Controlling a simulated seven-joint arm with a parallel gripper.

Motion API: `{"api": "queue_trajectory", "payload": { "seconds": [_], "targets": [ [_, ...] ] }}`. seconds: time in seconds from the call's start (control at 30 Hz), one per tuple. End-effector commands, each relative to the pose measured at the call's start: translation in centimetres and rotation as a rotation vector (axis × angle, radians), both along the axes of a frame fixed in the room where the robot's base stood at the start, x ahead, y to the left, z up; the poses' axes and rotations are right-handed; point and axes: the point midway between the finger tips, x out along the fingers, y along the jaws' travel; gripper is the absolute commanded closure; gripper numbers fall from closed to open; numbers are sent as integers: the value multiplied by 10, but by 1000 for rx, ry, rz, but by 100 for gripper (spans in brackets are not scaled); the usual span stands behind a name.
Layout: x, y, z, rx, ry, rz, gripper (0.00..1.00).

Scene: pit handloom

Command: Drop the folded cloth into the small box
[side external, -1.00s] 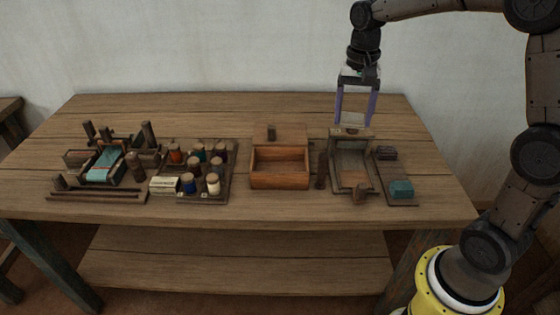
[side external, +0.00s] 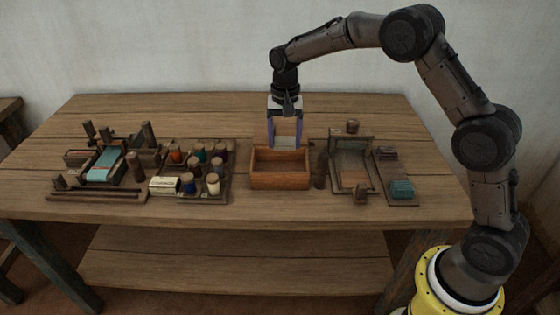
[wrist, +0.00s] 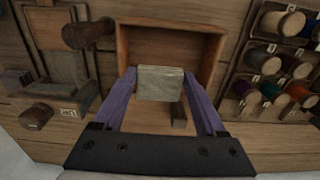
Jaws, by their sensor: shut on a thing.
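My gripper (wrist: 163,76) has two purple fingers, shut on the folded cloth (wrist: 160,88), a small pale grey-green block seen between the tips in the wrist view. In the side view my gripper (side external: 285,145) hangs at the back of the small box (side external: 280,180), an open brown wooden box at the table's middle. There the cloth (side external: 285,141) shows as a pale patch between the fingers. In the wrist view the box (wrist: 222,50) lies beyond and around the cloth, its open inside facing me. The cloth's exact height above the box cannot be told.
Right of the box stand a dark upright peg (side external: 320,170), a wooden frame tray (side external: 335,178) and a small board with a teal block (side external: 401,189). Left is a rack (side external: 228,190) of several thread spools, then a small loom (side external: 105,165). The table's front strip is clear.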

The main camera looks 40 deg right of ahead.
Motion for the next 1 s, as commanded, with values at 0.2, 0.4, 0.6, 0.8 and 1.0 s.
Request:
{"api": "queue_trajectory", "payload": {
  "seconds": [0.2, 0.4, 0.6, 0.8, 1.0],
  "targets": [
    [0, 0, -23, 0, 1, -1, 88],
    [0, 0, -32, 0, 1, -1, 88],
    [0, 0, -33, 0, 0, -1, 88],
    [0, 0, -33, 0, 0, -1, 5],
    [0, 0, -33, 0, 0, -1, 0]
  ]
}}
